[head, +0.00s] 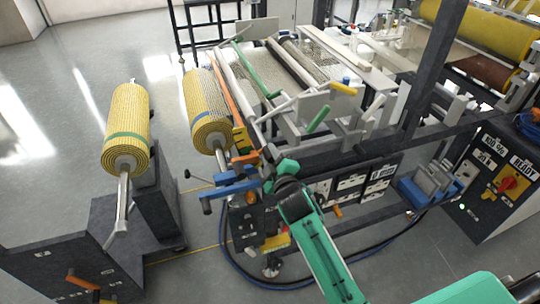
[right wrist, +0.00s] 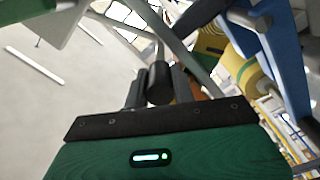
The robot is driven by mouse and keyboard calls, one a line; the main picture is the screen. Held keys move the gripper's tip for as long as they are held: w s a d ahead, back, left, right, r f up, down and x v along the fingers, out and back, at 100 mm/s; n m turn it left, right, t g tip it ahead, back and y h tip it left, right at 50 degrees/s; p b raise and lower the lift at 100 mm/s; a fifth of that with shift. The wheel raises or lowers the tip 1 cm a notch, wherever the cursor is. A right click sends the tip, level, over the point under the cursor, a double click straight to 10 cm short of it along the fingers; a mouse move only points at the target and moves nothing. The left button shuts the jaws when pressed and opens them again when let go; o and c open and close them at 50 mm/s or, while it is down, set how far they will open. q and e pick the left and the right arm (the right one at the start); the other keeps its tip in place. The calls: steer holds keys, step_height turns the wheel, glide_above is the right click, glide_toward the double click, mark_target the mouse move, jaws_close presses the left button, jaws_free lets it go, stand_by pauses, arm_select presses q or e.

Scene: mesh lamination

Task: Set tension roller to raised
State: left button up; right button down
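My right gripper (head: 268,153) is at the near end of the laminating machine, close to an orange handle (head: 245,158) and above a blue bracket (head: 235,187). In the right wrist view a dark cylindrical grip (right wrist: 160,83) sits between the two fingers of my right gripper (right wrist: 158,88). The fingers stand apart on either side of it; I cannot tell whether they press on it. I cannot tell for certain which part is the tension roller. Long pale rollers (head: 300,62) lie in the machine frame. My left gripper is not in view.
Two yellow mesh rolls, one on the left stand (head: 126,122) and one by the machine (head: 205,100), lie left of my arm. Levers with a yellow grip (head: 343,89) and a green grip (head: 318,120) stick out nearby. A control cabinet (head: 505,175) stands right. Hoses cross the floor.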

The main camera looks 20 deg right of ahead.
step_height(320, 180, up, 10)
steer(key=a+m+p, duration=0.2)
steer(key=m+p, duration=0.2)
steer(key=p, duration=0.3)
steer(key=shift+f+m, duration=0.15)
steer(key=shift+m, duration=0.25)
steer(key=shift+f, duration=0.1)
steer(key=c, duration=1.5)
jaws_free()
steer(key=shift+o, duration=0.2)
steer(key=shift+f, duration=0.15)
steer(key=shift+s+f, duration=0.1)
